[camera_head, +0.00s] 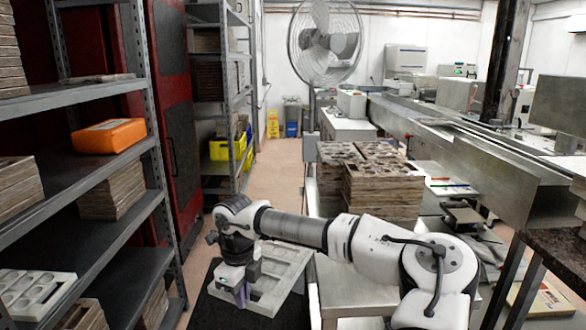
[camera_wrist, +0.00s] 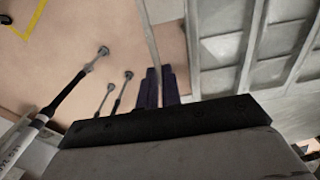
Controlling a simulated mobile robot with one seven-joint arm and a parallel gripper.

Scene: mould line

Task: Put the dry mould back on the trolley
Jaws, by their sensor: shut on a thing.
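My gripper (camera_head: 243,290) is at the lower left middle of the head view, pointing down. Its dark purple fingers (camera_wrist: 158,88) are shut on the near left edge of a grey mould (camera_head: 282,268) with rectangular hollows. The mould also shows at the right of the wrist view (camera_wrist: 222,50). It looks roughly level over a black mat; I cannot tell how high. Stacks of brownish moulds (camera_head: 384,190) stand right of centre, beyond my arm. A pale metal surface (camera_head: 345,285), perhaps the trolley, lies below them, partly hidden by my arm.
Grey shelving (camera_head: 85,92) on the left holds mould stacks and an orange box (camera_head: 109,136). A pale mould with round hollows (camera_head: 35,291) lies on its lower shelf. A black mat (camera_head: 215,314) is below my gripper. A caged fan (camera_head: 325,42) stands behind. A steel line runs along the right.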

